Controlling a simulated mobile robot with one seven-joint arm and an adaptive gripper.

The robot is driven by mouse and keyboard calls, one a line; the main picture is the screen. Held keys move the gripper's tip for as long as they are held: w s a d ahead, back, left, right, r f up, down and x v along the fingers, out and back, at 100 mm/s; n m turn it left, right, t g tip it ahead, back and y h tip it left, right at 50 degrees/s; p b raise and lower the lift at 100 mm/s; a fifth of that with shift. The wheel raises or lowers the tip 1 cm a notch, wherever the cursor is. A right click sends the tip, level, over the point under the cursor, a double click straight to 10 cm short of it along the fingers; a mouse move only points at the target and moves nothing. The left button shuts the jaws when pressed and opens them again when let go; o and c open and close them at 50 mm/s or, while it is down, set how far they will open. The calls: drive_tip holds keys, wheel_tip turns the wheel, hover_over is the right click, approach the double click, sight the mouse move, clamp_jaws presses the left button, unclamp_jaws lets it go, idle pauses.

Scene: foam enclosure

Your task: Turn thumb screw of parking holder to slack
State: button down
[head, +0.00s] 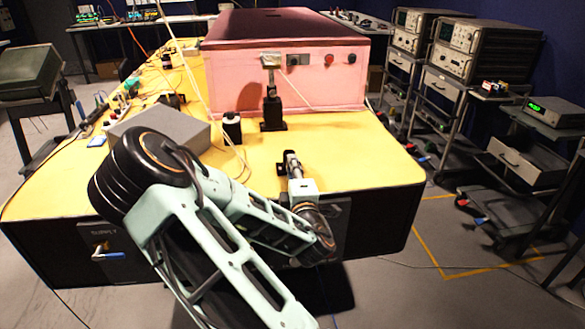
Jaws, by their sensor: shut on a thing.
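My pale green arm reaches over the front edge of the yellow table, and my gripper (290,158) is low over the table top, right of the middle. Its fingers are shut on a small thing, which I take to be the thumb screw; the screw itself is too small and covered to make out. A small dark piece (281,169) sits at the left side of the gripper and seems to be part of the parking holder, most of which is hidden by the gripper. Whether the screw is tight or slack cannot be seen.
A black post (272,108) with a metal head stands behind the gripper, before the pink foam enclosure (340,85). A short black cylinder (232,127) and a grey box (172,127) stand to the left. Thin cables cross the table (375,160); its right front is clear.

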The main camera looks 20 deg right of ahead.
idle(0.3)
drive_tip(key=c, duration=1.8)
unclamp_jaws()
drive_tip(key=shift+o, duration=0.2)
